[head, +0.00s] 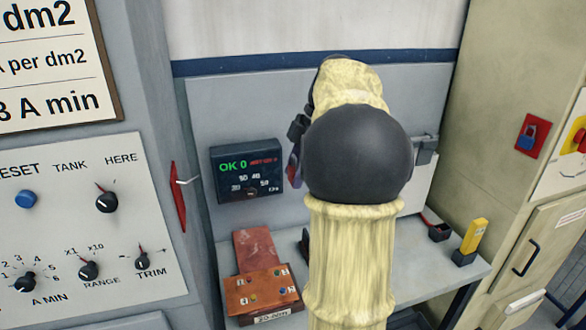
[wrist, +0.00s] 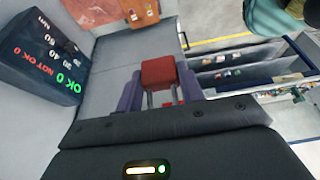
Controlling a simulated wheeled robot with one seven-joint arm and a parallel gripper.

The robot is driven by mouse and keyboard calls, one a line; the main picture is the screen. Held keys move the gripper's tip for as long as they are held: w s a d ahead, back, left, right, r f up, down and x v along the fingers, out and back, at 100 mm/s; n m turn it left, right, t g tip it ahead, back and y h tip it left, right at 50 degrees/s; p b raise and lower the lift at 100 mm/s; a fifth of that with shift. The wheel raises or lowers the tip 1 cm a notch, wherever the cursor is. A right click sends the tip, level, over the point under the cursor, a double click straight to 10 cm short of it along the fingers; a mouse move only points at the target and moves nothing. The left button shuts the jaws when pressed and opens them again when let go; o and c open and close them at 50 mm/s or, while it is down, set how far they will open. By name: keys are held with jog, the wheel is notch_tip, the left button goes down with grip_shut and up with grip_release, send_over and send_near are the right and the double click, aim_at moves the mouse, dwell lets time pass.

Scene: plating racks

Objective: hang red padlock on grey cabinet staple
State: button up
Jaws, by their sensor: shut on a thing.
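My gripper (wrist: 158,92) is shut on the red padlock (wrist: 158,71). In the wrist view the padlock's red body sits between the two purple fingers, with its pale shackle bars on the side toward my palm. In the head view my dark wrist and cream arm hide most of the gripper and the padlock. A thin pale staple (head: 188,181) sticks out to the right from a red plate (head: 178,197) on the side of the grey cabinet (head: 152,130). The staple is bare and well left of my gripper. I cannot make it out in the wrist view.
A meter box (head: 247,170) reading OK 0 stands between the staple and my arm. An orange-brown box (head: 262,291) lies on the bench below. At right, a blue padlock (head: 527,137) is on a red plate on a beige cabinet (head: 470,120).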

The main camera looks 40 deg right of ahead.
jog(key=shift+d, duration=0.15)
jog(key=d, duration=0.1)
jog(key=s+d+p, duration=0.1)
jog(key=d, duration=0.1)
jog(key=shift+s+d, duration=0.15)
jog(key=shift+d, duration=0.15)
dwell(0.6)
dwell(0.6)
